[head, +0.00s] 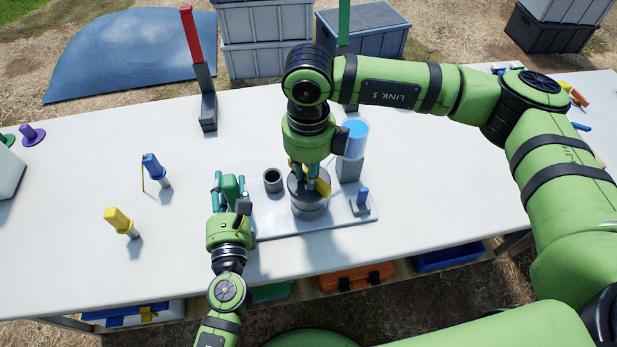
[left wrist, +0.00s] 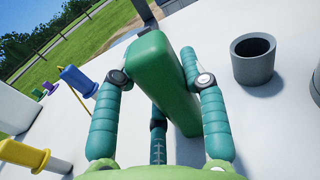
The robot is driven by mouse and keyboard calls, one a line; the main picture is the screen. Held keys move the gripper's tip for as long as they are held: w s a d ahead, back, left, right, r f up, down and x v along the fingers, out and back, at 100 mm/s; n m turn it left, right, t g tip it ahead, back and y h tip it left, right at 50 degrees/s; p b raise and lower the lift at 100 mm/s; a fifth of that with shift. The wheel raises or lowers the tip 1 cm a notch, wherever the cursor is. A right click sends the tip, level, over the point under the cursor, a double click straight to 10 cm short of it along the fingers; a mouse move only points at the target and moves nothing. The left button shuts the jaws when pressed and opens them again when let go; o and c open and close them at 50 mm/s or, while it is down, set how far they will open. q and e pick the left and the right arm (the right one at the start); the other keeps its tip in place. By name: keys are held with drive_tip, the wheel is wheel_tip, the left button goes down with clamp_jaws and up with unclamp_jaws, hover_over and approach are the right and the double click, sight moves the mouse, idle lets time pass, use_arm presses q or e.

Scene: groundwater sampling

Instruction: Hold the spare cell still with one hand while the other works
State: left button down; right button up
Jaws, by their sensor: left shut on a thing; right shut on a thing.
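My left gripper (head: 230,182) is shut on a green block (head: 231,188), with its teal fingers on both sides. The left wrist view shows this long green block (left wrist: 163,75) between the fingers; I cannot tell whether its lower end touches the table. My right gripper (head: 311,183) points down and is shut on a yellow part (head: 322,188) at the top of a dark grey canister (head: 309,204). Its fingers hide much of that top. The canister stands upright on a pale base plate (head: 345,219). Which item is the spare cell is not marked.
A small grey cup (head: 272,180) stands between the grippers; it also shows in the left wrist view (left wrist: 253,60). A clear cylinder with blue liquid (head: 354,140) stands behind the canister. Blue (head: 154,168) and yellow (head: 119,220) handled tools stand at left.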

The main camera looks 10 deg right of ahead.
sight(305, 182)
use_arm(q)
drive_tip(key=shift+s+d, duration=0.1)
drive_tip(key=shift+d, duration=0.2)
use_arm(e)
drive_tip(key=m, duration=0.6)
drive_tip(key=shift+w+a+r+m, duration=0.15)
drive_tip(key=shift+w+a+m, duration=0.05)
drive_tip(key=shift+w+m, duration=0.1)
drive_tip(key=m, duration=0.6)
drive_tip(key=shift+a, duration=0.15)
drive_tip(key=o, duration=0.8)
drive_tip(key=shift+c, duration=0.2)
drive_tip(key=shift+o, duration=0.3)
use_arm(q)
drive_tip(key=shift+a, duration=0.1)
drive_tip(key=shift+a, duration=0.15)
use_arm(e)
wheel_tip(305, 182, up, 12)
drive_tip(key=shift+s, duration=0.1)
